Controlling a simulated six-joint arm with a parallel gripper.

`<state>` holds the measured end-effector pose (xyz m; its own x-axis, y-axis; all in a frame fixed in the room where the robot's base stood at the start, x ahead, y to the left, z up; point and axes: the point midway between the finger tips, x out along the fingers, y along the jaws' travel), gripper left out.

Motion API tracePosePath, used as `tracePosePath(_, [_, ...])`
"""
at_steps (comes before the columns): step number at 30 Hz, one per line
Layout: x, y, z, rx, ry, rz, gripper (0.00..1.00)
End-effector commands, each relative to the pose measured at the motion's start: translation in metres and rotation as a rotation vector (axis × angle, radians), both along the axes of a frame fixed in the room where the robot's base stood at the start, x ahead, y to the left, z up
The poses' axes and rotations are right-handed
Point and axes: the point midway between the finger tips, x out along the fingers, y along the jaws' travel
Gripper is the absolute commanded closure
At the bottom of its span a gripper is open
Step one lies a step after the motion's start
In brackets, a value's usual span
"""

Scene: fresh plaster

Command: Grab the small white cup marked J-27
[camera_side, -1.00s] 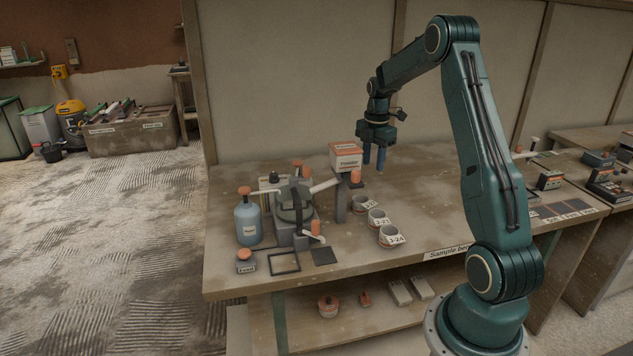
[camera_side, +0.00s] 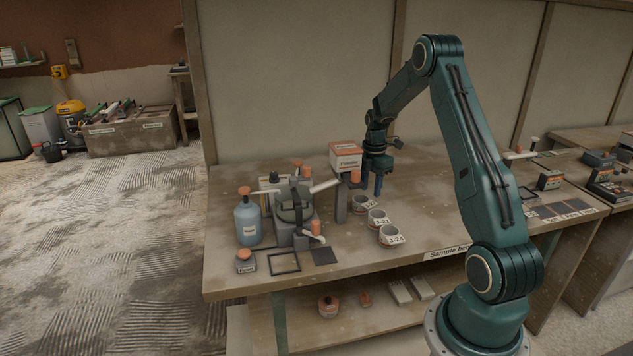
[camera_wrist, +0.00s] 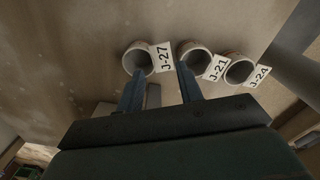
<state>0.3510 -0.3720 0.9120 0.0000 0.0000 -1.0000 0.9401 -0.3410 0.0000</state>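The small white cup marked J-27 (camera_wrist: 137,58) stands on the bench, at the left of a row of three cups in the wrist view. In the side view it is the farthest cup (camera_side: 362,204), its label partly readable. My gripper (camera_side: 372,186) is above and just behind that cup in the side view, fingers pointing down. In the wrist view my gripper (camera_wrist: 160,88) is open and empty. Its left finger overlaps the near rim of the J-27 cup, and its right finger lies between that cup's label and the J-21 cup.
The J-21 cup (camera_side: 378,219) and the J-24 cup (camera_side: 392,238) stand close by in the row. A white and orange box (camera_side: 345,158) and a grey device with a lever (camera_side: 292,208) stand to the left. Bare bench (camera_side: 440,205) lies right of the cups.

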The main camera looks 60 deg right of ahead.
Motion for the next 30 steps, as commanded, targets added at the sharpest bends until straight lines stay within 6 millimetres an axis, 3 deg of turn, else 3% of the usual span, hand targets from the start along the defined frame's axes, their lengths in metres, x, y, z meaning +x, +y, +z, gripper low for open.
tracePosePath(8, [0.0, 0.0, -0.004, 0.0, 0.0, 0.0, 0.64])
tracePosePath(21, [-0.003, -0.002, -0.047, 0.002, 0.002, 0.0, 0.64])
tracePosePath(30, [-0.003, -0.002, -0.053, 0.0, 0.0, 0.0, 0.64])
